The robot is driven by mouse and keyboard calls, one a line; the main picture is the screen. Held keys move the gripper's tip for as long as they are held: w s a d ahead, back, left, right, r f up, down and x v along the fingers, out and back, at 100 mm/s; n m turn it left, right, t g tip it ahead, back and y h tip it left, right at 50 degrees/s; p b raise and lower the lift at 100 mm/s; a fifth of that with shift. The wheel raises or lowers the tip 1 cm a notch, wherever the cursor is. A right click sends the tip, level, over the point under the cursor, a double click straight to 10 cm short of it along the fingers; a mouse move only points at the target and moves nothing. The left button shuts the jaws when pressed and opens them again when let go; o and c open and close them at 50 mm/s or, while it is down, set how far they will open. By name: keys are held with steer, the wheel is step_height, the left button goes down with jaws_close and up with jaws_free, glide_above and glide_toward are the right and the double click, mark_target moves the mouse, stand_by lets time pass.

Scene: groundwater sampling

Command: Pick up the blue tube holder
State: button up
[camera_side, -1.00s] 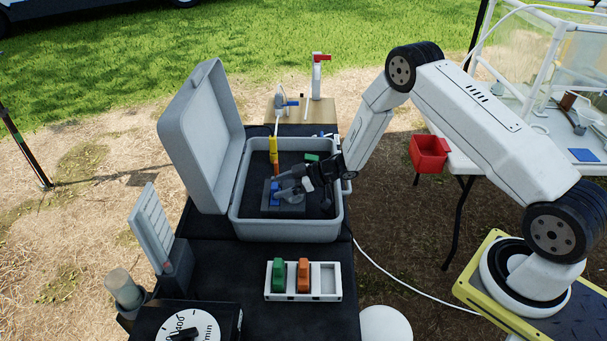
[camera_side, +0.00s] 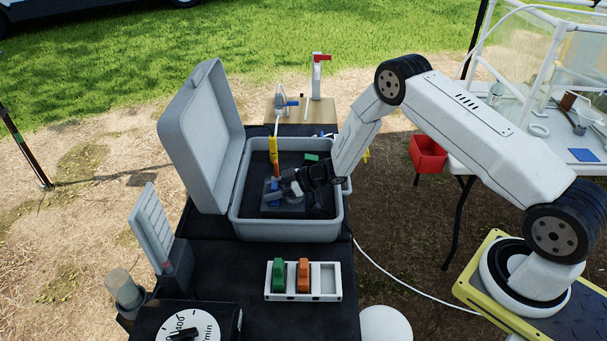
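The blue tube holder (camera_side: 274,186) is a small blue block inside the open grey case (camera_side: 288,231), left of the middle of its dark foam. Only part of the blue shows, close to the grey gripper parts. My gripper (camera_side: 287,190) is low inside the case, just right of the blue. Its fingertips are small and overlap dark and grey parts, so I cannot tell whether they are open or touch the blue. A white rack (camera_side: 331,295) in front of the case holds a green holder (camera_side: 279,276) and an orange holder (camera_side: 303,275); its right slot is empty.
The case lid (camera_side: 203,135) stands open at the left. A yellow and orange upright piece (camera_side: 273,150) and a green piece (camera_side: 311,157) are in the case. A dial box (camera_side: 215,315) stands at front left. A red bin (camera_side: 428,154) hangs at the right table.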

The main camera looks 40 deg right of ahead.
jaws_close()
steer(key=shift+r, duration=0.15)
steer(key=shift+r, duration=4.85)
